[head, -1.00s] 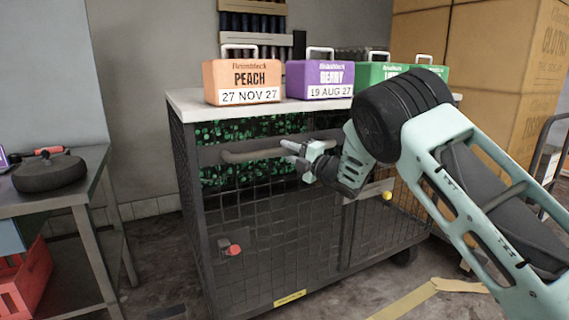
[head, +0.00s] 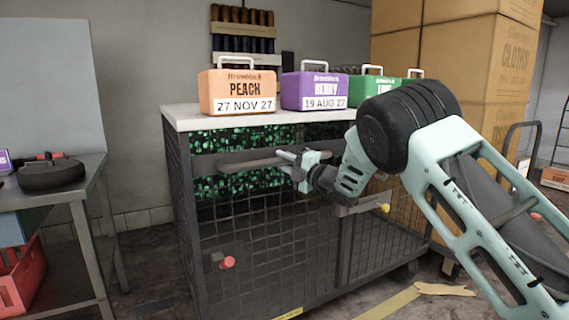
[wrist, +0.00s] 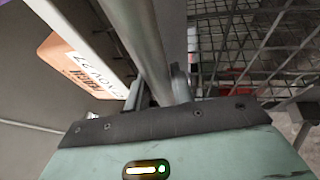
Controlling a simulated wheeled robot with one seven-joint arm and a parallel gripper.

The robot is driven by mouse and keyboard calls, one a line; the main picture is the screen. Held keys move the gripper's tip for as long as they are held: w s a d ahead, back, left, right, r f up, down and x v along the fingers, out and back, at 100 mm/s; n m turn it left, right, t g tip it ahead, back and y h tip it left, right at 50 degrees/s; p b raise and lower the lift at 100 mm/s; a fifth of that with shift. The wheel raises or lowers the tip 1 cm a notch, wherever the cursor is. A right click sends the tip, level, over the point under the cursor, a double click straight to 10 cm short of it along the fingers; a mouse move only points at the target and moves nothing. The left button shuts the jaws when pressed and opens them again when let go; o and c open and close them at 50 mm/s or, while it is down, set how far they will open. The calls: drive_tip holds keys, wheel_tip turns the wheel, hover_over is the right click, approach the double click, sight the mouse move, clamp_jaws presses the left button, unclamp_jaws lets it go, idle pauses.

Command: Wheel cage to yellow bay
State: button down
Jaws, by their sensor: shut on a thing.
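The wheel cage (head: 270,235) is a dark mesh trolley with a pale top, standing in front of me in the head view. A grey push handle (head: 247,161) runs along its upper front. My gripper (head: 297,163) is shut on this handle, right of its middle. In the wrist view the handle bar (wrist: 140,45) passes between the fingers, and the mesh (wrist: 245,45) is at right. Part of a yellow floor strip (head: 390,304) shows at the cage's lower right; I cannot tell whether it bounds the yellow bay.
Orange (head: 237,92), purple (head: 313,91) and green (head: 372,88) boxes stand on the cage top. A metal table (head: 85,185) is at left, with a red crate (head: 20,280) below. Stacked cartons (head: 475,60) stand behind right. A hand truck (head: 508,150) is farther right.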

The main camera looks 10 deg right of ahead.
drive_tip(key=shift+a, duration=0.15)
drive_tip(key=c, duration=1.2)
unclamp_jaws()
drive_tip(key=shift+s+d, duration=0.1)
drive_tip(key=shift+d, duration=0.1)
drive_tip(key=v, duration=1.7)
drive_tip(key=shift+b, duration=0.3)
